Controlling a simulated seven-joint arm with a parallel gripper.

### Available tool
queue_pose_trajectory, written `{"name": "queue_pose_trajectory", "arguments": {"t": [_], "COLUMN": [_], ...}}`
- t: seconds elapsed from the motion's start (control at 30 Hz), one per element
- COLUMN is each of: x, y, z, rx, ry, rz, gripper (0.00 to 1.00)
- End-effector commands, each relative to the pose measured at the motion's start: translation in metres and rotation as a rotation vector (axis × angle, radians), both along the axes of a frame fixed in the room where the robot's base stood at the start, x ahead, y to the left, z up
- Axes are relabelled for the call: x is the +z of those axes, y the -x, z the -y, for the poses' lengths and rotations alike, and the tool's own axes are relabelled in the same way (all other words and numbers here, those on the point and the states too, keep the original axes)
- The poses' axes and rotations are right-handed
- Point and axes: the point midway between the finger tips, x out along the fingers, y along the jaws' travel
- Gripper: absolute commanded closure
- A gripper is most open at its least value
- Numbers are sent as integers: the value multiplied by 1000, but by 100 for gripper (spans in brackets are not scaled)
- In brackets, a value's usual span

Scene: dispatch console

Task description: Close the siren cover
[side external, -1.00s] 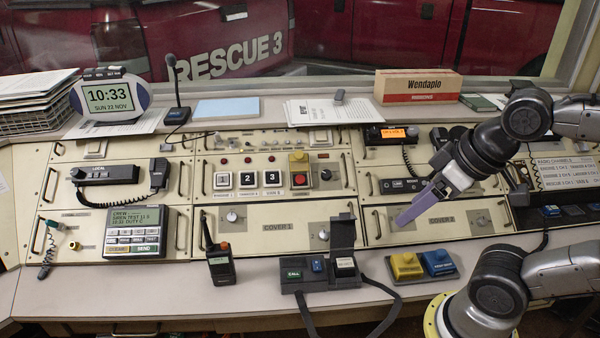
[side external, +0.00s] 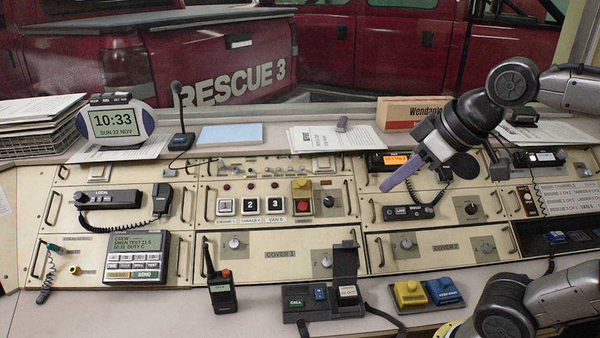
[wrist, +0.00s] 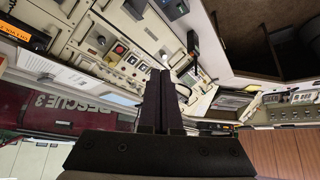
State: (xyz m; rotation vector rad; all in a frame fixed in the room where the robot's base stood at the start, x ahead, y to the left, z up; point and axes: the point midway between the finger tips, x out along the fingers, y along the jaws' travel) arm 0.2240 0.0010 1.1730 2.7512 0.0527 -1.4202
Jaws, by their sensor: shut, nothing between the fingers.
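A dark flap (side external: 345,264) stands upright at the right end of the black button box (side external: 318,312) on the desk front. It appears to be the siren cover, raised open. A white-labelled button (side external: 347,293) is exposed in front of it. My gripper (side external: 383,189) is shut and empty, its purple fingers pointing down and left above the phone unit on the middle-right panel. It is above and to the right of the flap, apart from it.
A handheld radio (side external: 221,290) stands left of the button box. Yellow and blue buttons (side external: 425,292) sit to its right. The phone unit (side external: 408,212) with its coiled cord lies under my fingers. A cable runs from the box's right side.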

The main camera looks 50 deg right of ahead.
Motion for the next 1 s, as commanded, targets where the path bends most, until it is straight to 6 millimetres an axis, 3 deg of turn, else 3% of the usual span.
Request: {"name": "queue_pose_trajectory", "arguments": {"t": [0.1, 0.2, 0.33, 0.47, 0.63, 0.8, 1.0], "x": [35, 55, 70, 69, 47, 3, -52], "y": [-50, -94, -152, -208, -275, -326, -345], "z": [8, 17, 35, 59, 97, 139, 171], "rx": [-9, -21, -42, -67, -109, -159, -203], "ry": [6, 9, 12, 13, 8, -7, -27], "rz": [20, 27, 30, 19, -9, -60, -135], "gripper": [100, 100, 100, 100, 100, 100, 100]}}
